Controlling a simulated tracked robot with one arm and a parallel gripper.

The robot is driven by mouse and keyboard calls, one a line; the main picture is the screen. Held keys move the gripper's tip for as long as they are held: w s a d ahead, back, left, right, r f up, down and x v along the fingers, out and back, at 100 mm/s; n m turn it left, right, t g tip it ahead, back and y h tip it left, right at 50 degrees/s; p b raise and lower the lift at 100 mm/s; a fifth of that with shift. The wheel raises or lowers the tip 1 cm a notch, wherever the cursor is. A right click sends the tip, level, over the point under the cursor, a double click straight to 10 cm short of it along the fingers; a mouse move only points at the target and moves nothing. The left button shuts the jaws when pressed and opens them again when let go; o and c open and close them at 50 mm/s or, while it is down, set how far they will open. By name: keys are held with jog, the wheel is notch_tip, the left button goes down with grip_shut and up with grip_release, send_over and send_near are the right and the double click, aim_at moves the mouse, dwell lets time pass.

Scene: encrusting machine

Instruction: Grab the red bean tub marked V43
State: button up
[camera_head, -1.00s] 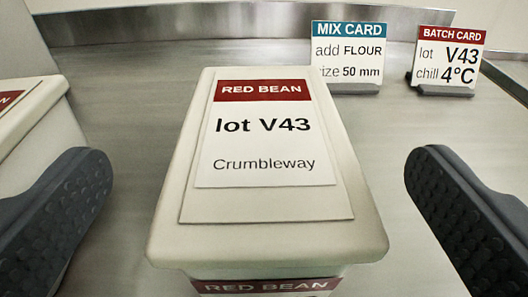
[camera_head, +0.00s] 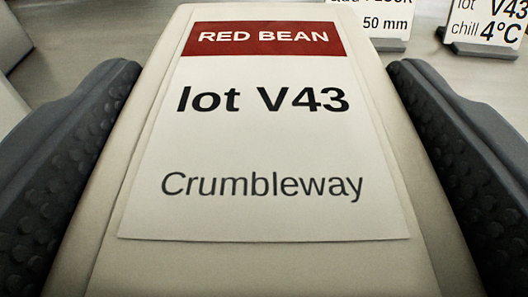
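The red bean tub marked V43 (camera_head: 262,265) fills the middle of the view, very close. It is cream, and its lid label has a red "RED BEAN" band, "lot V43" and "Crumbleway". My gripper (camera_head: 260,75) has one dark, studded finger along the tub's left side and one along its right side. Both fingers lie against the tub's edges with no clear gap, so it appears shut on the tub. The tub's front face and lower sides are out of view.
The mix card (camera_head: 385,25) stands behind the tub to the right, partly cut off, showing "50 mm". The batch card (camera_head: 487,30) stands at the top right, reading V43 and chill 4°C. Part of another pale tub (camera_head: 10,115) shows at the left edge. Metal worktop lies between them.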

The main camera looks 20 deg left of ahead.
jog(key=c, duration=0.8)
jog(key=shift+o, duration=0.2)
jog(key=shift+r, duration=0.1)
